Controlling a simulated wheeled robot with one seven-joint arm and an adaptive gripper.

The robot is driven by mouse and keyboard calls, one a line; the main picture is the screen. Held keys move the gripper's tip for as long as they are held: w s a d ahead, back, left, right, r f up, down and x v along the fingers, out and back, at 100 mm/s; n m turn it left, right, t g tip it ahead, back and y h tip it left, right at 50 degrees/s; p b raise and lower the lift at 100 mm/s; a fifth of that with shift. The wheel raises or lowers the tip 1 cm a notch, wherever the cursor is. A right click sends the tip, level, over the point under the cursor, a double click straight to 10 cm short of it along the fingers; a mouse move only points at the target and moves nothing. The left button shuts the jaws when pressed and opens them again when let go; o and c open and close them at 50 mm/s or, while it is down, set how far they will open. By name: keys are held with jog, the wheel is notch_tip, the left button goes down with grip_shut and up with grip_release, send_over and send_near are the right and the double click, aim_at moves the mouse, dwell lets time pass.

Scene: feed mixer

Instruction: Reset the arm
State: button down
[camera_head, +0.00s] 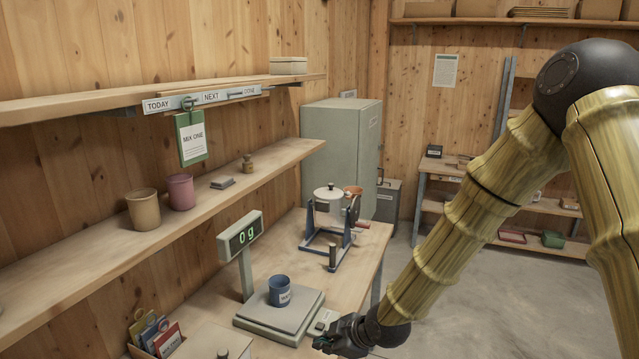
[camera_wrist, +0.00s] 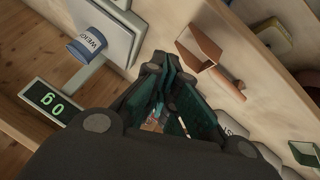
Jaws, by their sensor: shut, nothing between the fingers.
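My bamboo-patterned arm (camera_head: 455,240) comes down from the upper right of the head view and bends at a black joint. My gripper (camera_head: 325,343) is low over the front edge of the bench, right of the scale (camera_head: 255,322). In the wrist view my gripper (camera_wrist: 170,68) has its teal-lined fingers closed together with nothing between them. A blue cup (camera_head: 280,292) stands upright on the scale, and it shows at the upper left of the wrist view (camera_wrist: 88,45).
A hand-cranked mixer drum (camera_head: 330,210) stands farther back on the bench. A brown scoop-like tool (camera_wrist: 212,68) lies near my gripper in the wrist view. Shelves at left hold a tan cup (camera_head: 143,210) and a pink cup (camera_head: 181,192). Open floor (camera_head: 480,315) lies at right.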

jog(key=s+d+f+m+g+h+b, duration=0.15)
jog(key=s+d+f+m, duration=0.3)
jog(key=s+f, duration=0.45)
jog(key=s+d+f+m+g+h+b, duration=0.1)
jog(key=s+d+f+m+b, duration=0.3)
jog(key=s+f, duration=0.6)
jog(key=s+d+f+m+g+h+b, duration=0.15)
jog(key=s+d+f+m, duration=0.35)
jog(key=f, duration=0.7)
jog(key=s+d+f+m+h+b, duration=0.1)
jog(key=s+d+f, duration=0.1)
jog(key=s, duration=0.5)
jog(key=s+d+f+m+g+h, duration=0.1)
jog(key=s+d+f+m, duration=0.1)
jog(key=s+d, duration=0.3)
jog(key=shift+s+d+f+g+b, duration=0.3)
jog(key=shift+s+f+b, duration=0.05)
jog(key=shift+s+f, duration=0.5)
